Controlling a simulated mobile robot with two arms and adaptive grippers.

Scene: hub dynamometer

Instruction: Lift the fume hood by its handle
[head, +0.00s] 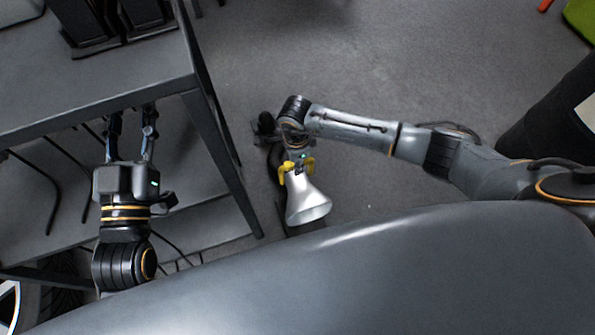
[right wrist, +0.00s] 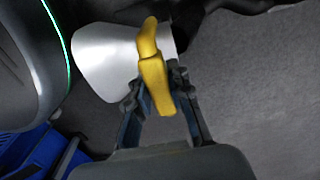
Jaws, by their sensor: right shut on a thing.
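The fume hood (head: 308,202) is a silver cone in the middle of the head view, with its wide mouth toward the bottom of the picture. Its yellow handle (head: 285,170) is at the narrow end. In the right wrist view the silver hood (right wrist: 105,62) and the yellow handle (right wrist: 153,72) show close up. My right gripper (head: 300,165) is at the handle; in the right wrist view its fingers (right wrist: 160,95) are on both sides of the handle, shut on it. My left gripper (head: 131,112) is at the left, fingers apart and empty, at the table edge.
A dark grey table (head: 90,85) with a leg and lower shelf stands at the left. A large smooth grey surface (head: 400,270) fills the bottom. A black hose (head: 272,165) runs behind the hood. Open floor (head: 400,80) lies beyond my right arm.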

